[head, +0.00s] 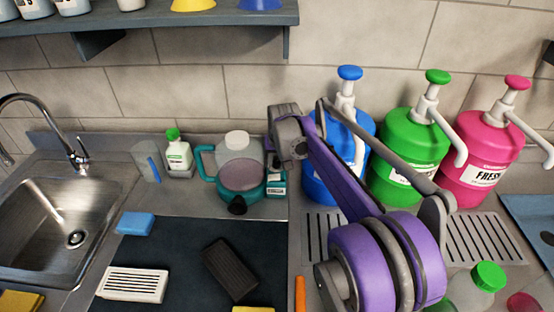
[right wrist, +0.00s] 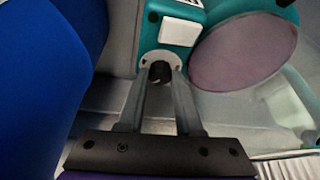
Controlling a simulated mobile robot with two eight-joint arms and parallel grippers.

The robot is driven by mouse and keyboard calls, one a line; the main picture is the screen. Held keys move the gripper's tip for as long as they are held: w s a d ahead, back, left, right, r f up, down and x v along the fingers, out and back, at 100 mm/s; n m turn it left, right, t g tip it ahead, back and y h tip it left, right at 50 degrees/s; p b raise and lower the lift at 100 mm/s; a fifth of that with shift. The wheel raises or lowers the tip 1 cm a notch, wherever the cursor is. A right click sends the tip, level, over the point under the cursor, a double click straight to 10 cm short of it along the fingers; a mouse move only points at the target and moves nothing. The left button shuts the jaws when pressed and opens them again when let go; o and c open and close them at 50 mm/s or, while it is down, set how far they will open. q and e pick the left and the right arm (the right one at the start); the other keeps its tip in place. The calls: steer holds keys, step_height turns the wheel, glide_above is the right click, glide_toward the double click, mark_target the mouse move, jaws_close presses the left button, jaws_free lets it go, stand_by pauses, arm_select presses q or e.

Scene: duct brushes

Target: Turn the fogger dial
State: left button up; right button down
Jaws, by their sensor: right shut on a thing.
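The teal fogger (head: 240,180) with a pinkish round front and white cap stands at the back of the counter. In the right wrist view its teal housing (right wrist: 157,18) carries a white panel and, below it, a small black dial (right wrist: 160,72) in a pale round surround. My right gripper (right wrist: 160,82) has its two grey fingers closed on either side of this dial, and it reaches the fogger's right side in the head view. The fingers partly hide the dial, so I cannot read its setting. My left gripper is not in view.
Blue (head: 350,185), green (head: 408,150) and pink (head: 483,165) pump jugs stand to the right; the blue one is close beside my wrist. A small green-capped bottle (head: 179,152) stands left of the fogger. A dark mat (head: 185,255) holds brushes in front.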

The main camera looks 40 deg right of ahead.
steer(key=shift+m, duration=0.6)
steer(key=shift+h, duration=0.3)
steer(key=c, duration=0.8)
jaws_free()
steer(key=shift+c, duration=0.2)
steer(key=v, duration=1)
steer(key=shift+r+p, duration=0.4)
steer(key=shift+r, duration=0.05)
